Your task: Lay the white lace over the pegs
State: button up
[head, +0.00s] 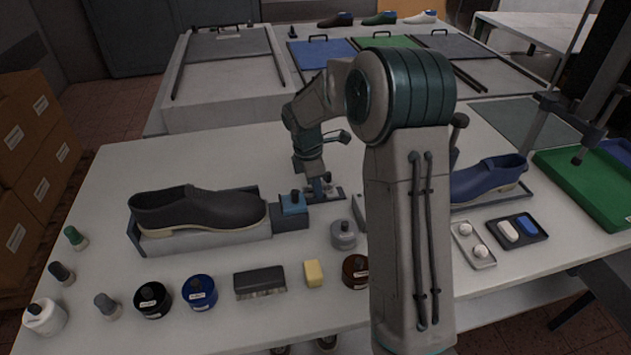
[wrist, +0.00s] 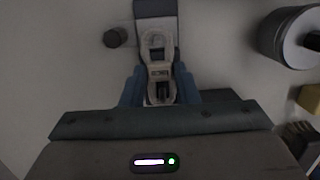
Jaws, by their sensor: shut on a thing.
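My gripper (head: 317,178) reaches down onto a small dark plate (head: 336,193) near the middle of the table. The loop lies between and beyond the fingertips, over the dark plate (wrist: 155,8). I cannot tell whether it touches the plate. No pegs can be made out clearly. A dark round knob (wrist: 115,38) stands beside the plate in the wrist view.
A black shoe (head: 195,208) on a grey stand and a blue box (head: 290,212) are left of my gripper. A grey canister (head: 343,236), yellow block (head: 313,273) and brush (head: 260,282) are nearer. A blue shoe (head: 488,178) stands right, partly behind my arm.

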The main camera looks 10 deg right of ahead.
dwell(0.3)
jog(key=o, duration=1)
jog(key=shift+r, duration=0.1)
notch_tip(320, 180, up, 7)
jog(key=p, duration=0.6)
